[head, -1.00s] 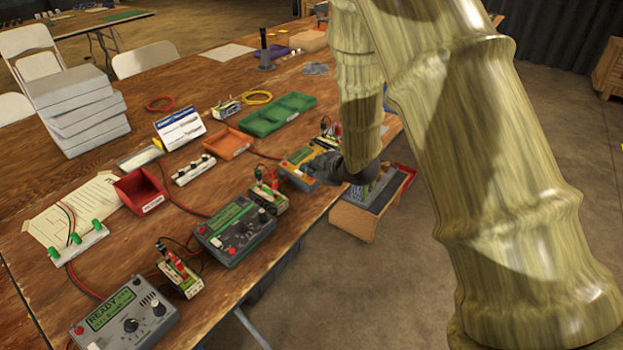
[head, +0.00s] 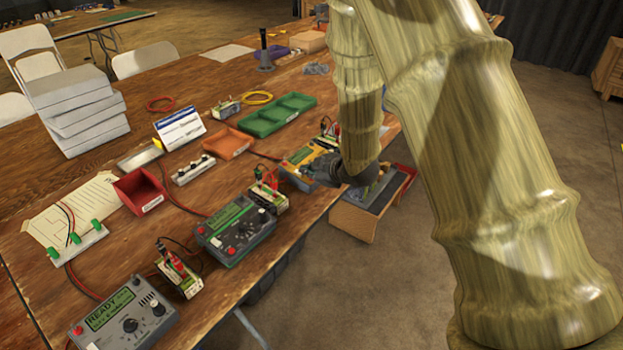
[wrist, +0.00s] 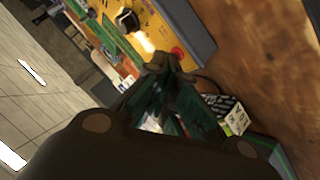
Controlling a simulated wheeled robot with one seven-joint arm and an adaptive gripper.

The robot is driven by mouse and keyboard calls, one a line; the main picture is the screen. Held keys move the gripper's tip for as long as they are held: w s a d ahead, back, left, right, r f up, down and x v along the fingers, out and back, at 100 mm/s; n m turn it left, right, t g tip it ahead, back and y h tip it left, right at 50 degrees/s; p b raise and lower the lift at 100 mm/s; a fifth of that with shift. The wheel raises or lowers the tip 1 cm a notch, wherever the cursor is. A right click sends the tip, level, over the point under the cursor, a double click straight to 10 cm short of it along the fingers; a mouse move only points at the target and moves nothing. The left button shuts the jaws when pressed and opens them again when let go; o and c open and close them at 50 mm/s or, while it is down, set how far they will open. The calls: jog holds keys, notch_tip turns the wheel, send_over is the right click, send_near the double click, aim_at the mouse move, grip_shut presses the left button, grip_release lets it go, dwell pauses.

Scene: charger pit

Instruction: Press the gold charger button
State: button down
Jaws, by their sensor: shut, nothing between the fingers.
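The gold charger (head: 301,156) sits near the right edge of the wooden table, partly hidden behind my gripper (head: 312,172) in the head view. In the wrist view the gold charger (wrist: 158,22) shows a yellow face, a black knob and a red button (wrist: 178,53). My gripper (wrist: 165,64) is shut and empty. Its fingertips are at the charger's face, close beside the red button. I cannot tell whether they touch it.
Two grey chargers (head: 234,230) (head: 124,318) stand nearer along the table edge, with battery packs (head: 268,196) and red leads between. A green tray (head: 277,115), orange tray (head: 230,143) and red bin (head: 140,190) lie behind. A wooden box (head: 352,222) stands beyond the edge.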

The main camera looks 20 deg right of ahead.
aim_at(314, 184)
dwell(0.4)
jog(key=shift+s+d+r+p, duration=0.1)
jog(key=shift+s+r+p, duration=0.05)
jog(key=shift+r+p, duration=0.55)
jog(key=r+p, duration=0.2)
jog(key=r, duration=0.1)
jog(key=r+p, duration=0.1)
jog(key=r, duration=0.1)
jog(key=shift+s+d+p, duration=0.25)
jog(key=shift+s+p, duration=0.05)
jog(key=shift+s, duration=0.05)
dwell(0.7)
